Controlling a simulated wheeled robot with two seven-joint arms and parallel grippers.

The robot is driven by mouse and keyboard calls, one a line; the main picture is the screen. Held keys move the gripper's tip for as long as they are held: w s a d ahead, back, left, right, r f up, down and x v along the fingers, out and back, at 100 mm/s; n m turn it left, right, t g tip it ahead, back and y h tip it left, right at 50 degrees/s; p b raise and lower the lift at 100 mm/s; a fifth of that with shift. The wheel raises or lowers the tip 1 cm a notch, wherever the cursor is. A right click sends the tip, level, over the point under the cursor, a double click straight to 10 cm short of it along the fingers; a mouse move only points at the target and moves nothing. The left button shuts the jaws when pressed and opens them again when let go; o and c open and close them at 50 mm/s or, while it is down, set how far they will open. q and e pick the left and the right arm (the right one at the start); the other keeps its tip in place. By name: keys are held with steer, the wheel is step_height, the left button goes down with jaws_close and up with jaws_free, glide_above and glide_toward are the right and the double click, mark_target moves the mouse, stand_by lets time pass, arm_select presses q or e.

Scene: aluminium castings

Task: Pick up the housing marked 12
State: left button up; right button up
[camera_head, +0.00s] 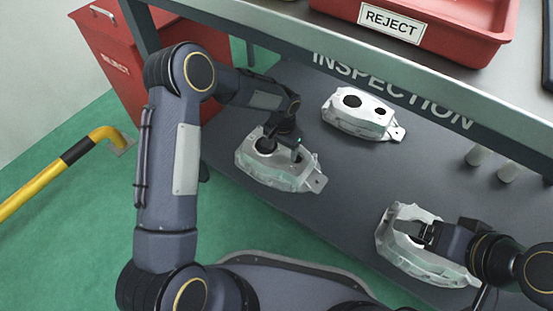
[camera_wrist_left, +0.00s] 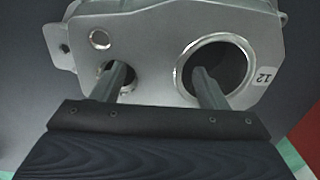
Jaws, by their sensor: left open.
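The housing marked 12 (camera_head: 278,178) is a pale aluminium casting on the grey inspection surface, left of centre in the head view. In the left wrist view the same housing (camera_wrist_left: 150,55) shows a large round bore, two smaller holes and a tag reading 12 (camera_wrist_left: 264,77). My left gripper (camera_head: 282,149) is over it with jaws open. In the wrist view one finger overlaps the large bore and the other a smaller hole; how deep they reach is unclear. My right gripper (camera_head: 424,233) is at another housing (camera_head: 405,252) at lower right; its fingers are partly hidden.
A third housing (camera_head: 352,118) lies farther back on the inspection surface (camera_head: 335,195). A shelf with a red reject tray (camera_head: 450,35) overhangs the back. Two pale pegs (camera_head: 508,172) stand at right. A red reject bin (camera_head: 110,55) and yellow rail (camera_head: 50,182) are at left.

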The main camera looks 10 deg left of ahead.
arm_select(q)
jaws_close()
stand_by(0.4)
steer(key=shift+r, duration=0.15)
steer(key=shift+w+r, duration=0.1)
steer(key=shift+r, duration=0.05)
